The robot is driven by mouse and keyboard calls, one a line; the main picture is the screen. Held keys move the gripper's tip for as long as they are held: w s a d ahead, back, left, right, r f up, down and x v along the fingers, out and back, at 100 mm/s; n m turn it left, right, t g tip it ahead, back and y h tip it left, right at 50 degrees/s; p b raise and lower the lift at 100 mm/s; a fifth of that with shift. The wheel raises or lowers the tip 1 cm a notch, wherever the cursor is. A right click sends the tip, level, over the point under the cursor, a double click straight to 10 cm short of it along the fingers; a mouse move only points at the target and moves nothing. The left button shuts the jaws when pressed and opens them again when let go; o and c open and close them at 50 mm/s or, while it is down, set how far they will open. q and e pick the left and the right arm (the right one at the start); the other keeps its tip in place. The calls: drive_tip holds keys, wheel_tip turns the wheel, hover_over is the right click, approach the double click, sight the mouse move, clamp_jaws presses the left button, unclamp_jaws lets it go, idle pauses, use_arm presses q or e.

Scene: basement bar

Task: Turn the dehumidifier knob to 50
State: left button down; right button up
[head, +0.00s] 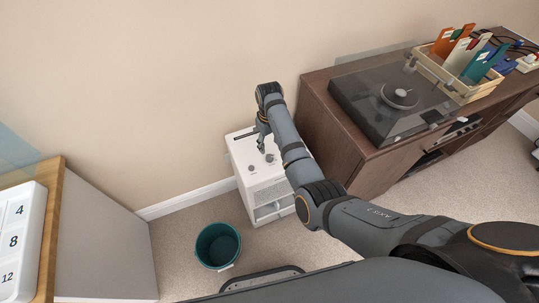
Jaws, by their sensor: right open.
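The dehumidifier (244,180) is a white box on the carpet against the wall, left of the brown cabinet. Its top carries a dark slot and small grey round parts, one (269,158) near the fingertips and one (251,168) nearer the front edge. I cannot tell for sure which is the dial knob, and no scale or numbers can be read. My right gripper (261,149) is open and points down just above the top, close to the grey part. Whether it touches is unclear. The arm covers the right part of the top. My left gripper is not in view.
A brown cabinet (335,135) stands right of the dehumidifier, bearing a turntable (365,100) and a crate (456,86) of records or sleeves. A teal bucket (218,246) stands on the floor in front. A wood-edged counter (50,225) is at left. Carpet between is free.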

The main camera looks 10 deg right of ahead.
sight(269, 157)
wheel_tip(269, 157, down, 8)
drive_tip(key=shift+r+b, duration=0.2)
drive_tip(key=shift+b, duration=0.45)
drive_tip(key=shift+c, duration=0.4)
clamp_jaws()
drive_tip(key=shift+r, duration=0.1)
